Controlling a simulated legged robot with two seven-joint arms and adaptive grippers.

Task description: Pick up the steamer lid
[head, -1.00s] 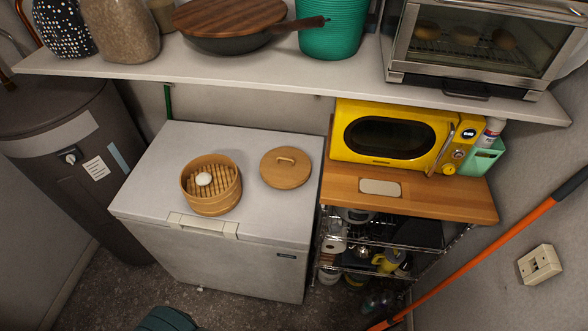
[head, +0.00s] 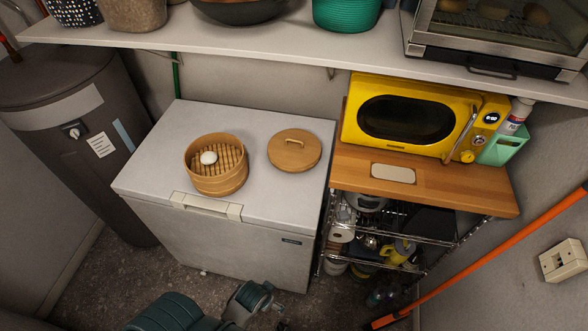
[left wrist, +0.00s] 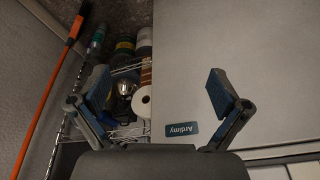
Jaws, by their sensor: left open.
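The steamer lid (head: 294,152), a round wooden disc with a small bar handle on top, lies flat on the white chest freezer (head: 270,210). The bamboo steamer basket (head: 216,180) stands open to its left, apart from it, with a white bun (head: 208,158) inside. My left gripper (left wrist: 157,82) is open and empty in the left wrist view, its two fingers spread before the freezer front and the rack. The lid is outside that view. In the head view part of my left arm shows at the bottom, below the freezer front. My right gripper is not in view.
A shelf (head: 300,62) overhangs the back of the freezer. A yellow microwave (head: 420,118) stands on a wooden-topped wire rack (head: 440,190) to the right. An orange pole (head: 490,260) leans at far right. The freezer top around the lid is clear.

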